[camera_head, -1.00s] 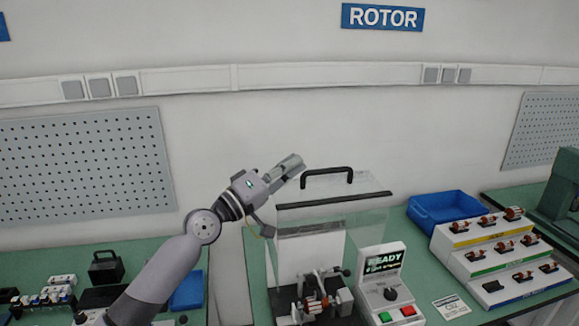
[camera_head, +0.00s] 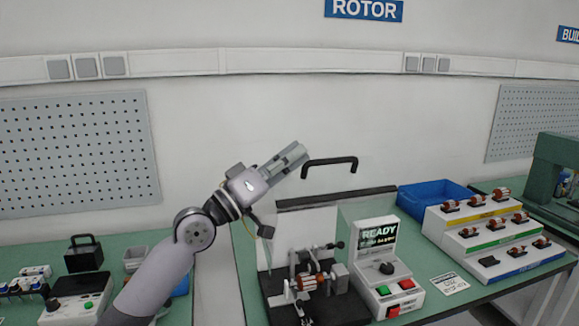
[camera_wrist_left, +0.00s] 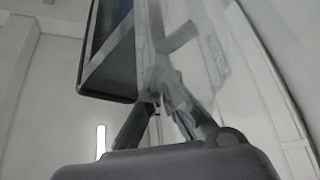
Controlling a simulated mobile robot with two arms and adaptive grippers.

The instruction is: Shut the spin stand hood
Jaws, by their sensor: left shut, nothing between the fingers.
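The spin stand (camera_head: 345,305) has a dark base with a rotor held in its fixture, which is uncovered at the front. Its clear hood stands raised behind and above the fixture, with a dark edge strip (camera_head: 340,198) and a black handle (camera_head: 332,162) at the top. The clear faces are hard to make out. My left gripper (camera_head: 300,151) is shut and empty, just left of the handle with a small gap in the picture; contact cannot be told. In the left wrist view, the fingers (camera_wrist_left: 165,115) show beside a clear, shiny panel. My right gripper is out of view.
A control box (camera_head: 385,275) with a READY screen stands right of the stand. A blue bin (camera_head: 432,187) and a stepped rotor rack (camera_head: 490,235) are further right. A black-handled box (camera_head: 84,256) and small parts are at the left.

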